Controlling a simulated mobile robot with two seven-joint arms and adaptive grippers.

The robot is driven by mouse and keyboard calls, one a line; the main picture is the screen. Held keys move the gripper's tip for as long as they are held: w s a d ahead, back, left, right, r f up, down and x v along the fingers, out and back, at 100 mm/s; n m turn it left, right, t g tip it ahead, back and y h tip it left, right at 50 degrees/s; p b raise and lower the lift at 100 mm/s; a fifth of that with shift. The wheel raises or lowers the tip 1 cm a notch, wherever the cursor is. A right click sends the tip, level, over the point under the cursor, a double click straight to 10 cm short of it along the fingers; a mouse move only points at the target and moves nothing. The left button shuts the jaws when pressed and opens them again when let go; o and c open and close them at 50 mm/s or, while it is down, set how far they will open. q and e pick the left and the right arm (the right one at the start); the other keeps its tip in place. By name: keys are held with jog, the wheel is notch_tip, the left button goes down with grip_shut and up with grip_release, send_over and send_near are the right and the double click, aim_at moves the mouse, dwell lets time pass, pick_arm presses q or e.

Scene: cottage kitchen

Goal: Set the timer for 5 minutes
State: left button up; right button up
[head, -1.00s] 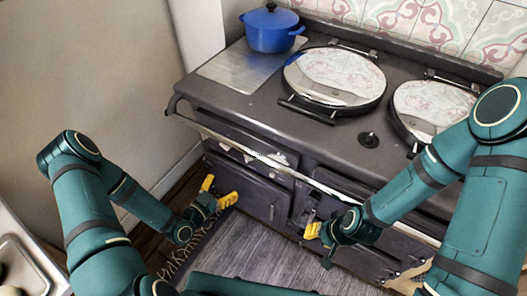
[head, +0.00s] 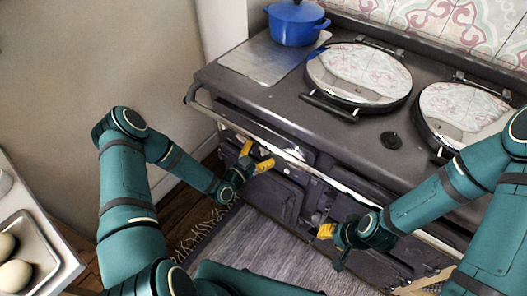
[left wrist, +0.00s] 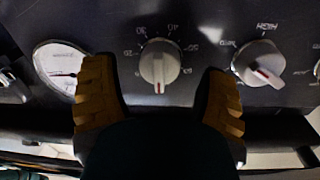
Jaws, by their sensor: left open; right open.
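In the left wrist view, a pale round timer knob (left wrist: 159,62) sits on the dark panel, ringed by numbers such as 20, 30, 40 and 50. Its red mark points straight down. My left gripper (left wrist: 160,84) is open, with one yellow fingertip on each side of the knob's lower part and gaps on both sides; I cannot tell how near they are in depth. In the head view my left gripper (head: 255,157) is at the stove's front panel, where the knob is too small to make out. My right gripper (head: 327,231) is open and empty, low before the stove.
A second knob (left wrist: 259,62) with a red mark and a HIGH label is to the right; a round white gauge (left wrist: 62,66) is to the left. The stove's front rail (head: 285,158) runs along the panel. A blue pot (head: 296,22) and lids (head: 359,70) are on top.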

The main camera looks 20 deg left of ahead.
pick_arm(q)
jog(key=shift+w+d, duration=0.3)
jog(key=shift+w, duration=0.35)
jog(key=c, duration=1.2)
jog(key=m, duration=0.5)
jog(key=shift+r, duration=0.1)
jog(key=o, duration=1.2)
jog(key=shift+s, duration=0.1)
jog(key=v, duration=1.1)
jog(key=shift+s+a, duration=0.15)
jog(key=shift+s, duration=0.25)
